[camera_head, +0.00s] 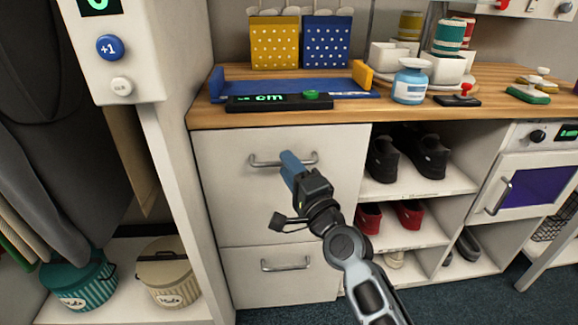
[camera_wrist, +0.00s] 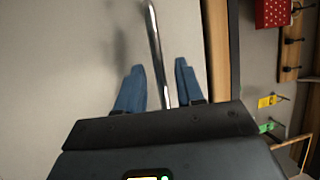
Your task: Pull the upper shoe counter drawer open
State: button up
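The upper drawer (camera_head: 225,195) is a large white front under the wooden counter, and it looks closed. Its metal bar handle (camera_head: 262,163) runs across near the top. My gripper (camera_head: 288,160) is at the handle, with its blue fingers over the bar's middle in the head view. In the wrist view the handle (camera_wrist: 157,50) passes between the two fingers of my gripper (camera_wrist: 160,80), with a gap on each side. The fingers are open and not clamped on the bar. My gripper hides part of the handle and drawer front in the head view.
A lower drawer (camera_head: 280,278) with its own handle is below. Open shelves with black shoes (camera_head: 408,155) and red shoes (camera_head: 390,215) are to the right. The wooden counter (camera_head: 210,115) holds a blue measuring tray and other items. Two bins (camera_head: 165,272) stand at left.

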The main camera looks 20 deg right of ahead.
jog(key=shift+w, duration=0.2)
grip_shut()
dwell(0.3)
dwell(0.3)
